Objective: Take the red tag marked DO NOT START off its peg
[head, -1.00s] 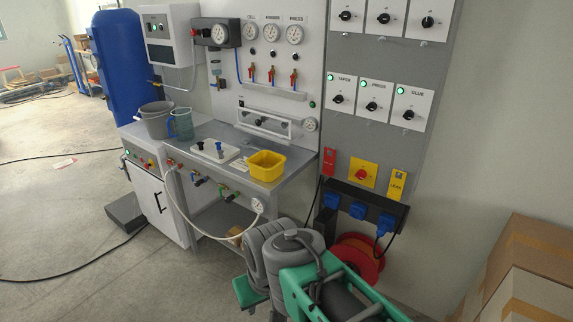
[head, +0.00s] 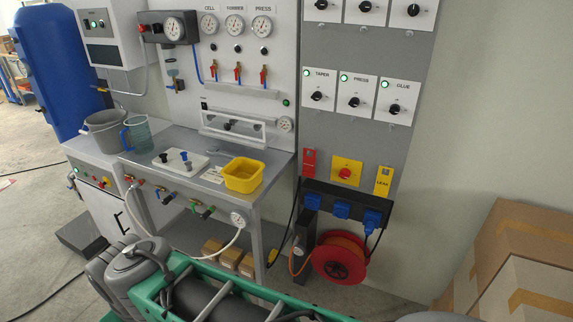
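A red tag (head: 309,164) hangs on the grey panel, left of a yellow plate with a red rotary knob (head: 345,173). Its lettering is too small to read. A yellow tag marked LEAK (head: 383,181) hangs on the right of that plate. Both tags hang above a black strip of blue sockets. The peg of the red tag is too small to make out. My gripper cannot be seen in this view.
Blue sockets (head: 341,210) and a red cable reel (head: 339,258) are below the tags. A workbench holds a yellow bin (head: 244,175), left of the panel. Cardboard boxes (head: 520,250) are stacked at the right. White switch plates (head: 356,98) are above the tags.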

